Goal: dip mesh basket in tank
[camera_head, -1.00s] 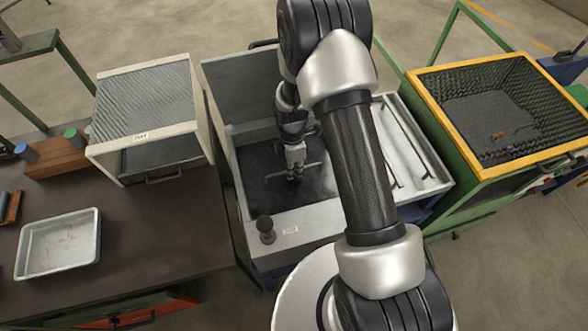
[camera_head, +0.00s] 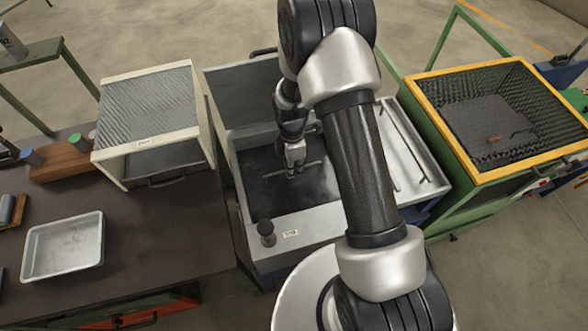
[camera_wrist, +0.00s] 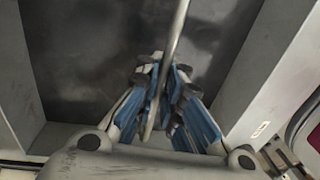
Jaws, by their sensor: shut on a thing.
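The grey-walled tank (camera_head: 325,222) stands in the middle of the head view with dark liquid (camera_head: 262,196) in it. My gripper (camera_head: 295,168) reaches down inside the tank, low over the liquid. It is shut on a thin bar, the handle of the mesh basket (camera_head: 313,163). The handle also shows in the wrist view (camera_wrist: 176,36), running between the blue-sided fingers (camera_wrist: 160,125). Only the handle is visible. The basket's body cannot be made out in the dark liquid below it.
Right of the tank lies a pale tray with rods (camera_head: 408,150), then a yellow-rimmed mesh-lined bin (camera_head: 425,95). On the left, the dark bench (camera_head: 150,240) holds a cream box with a ribbed top (camera_head: 150,105) and a shallow metal tray (camera_head: 97,240). The tank walls surround my gripper.

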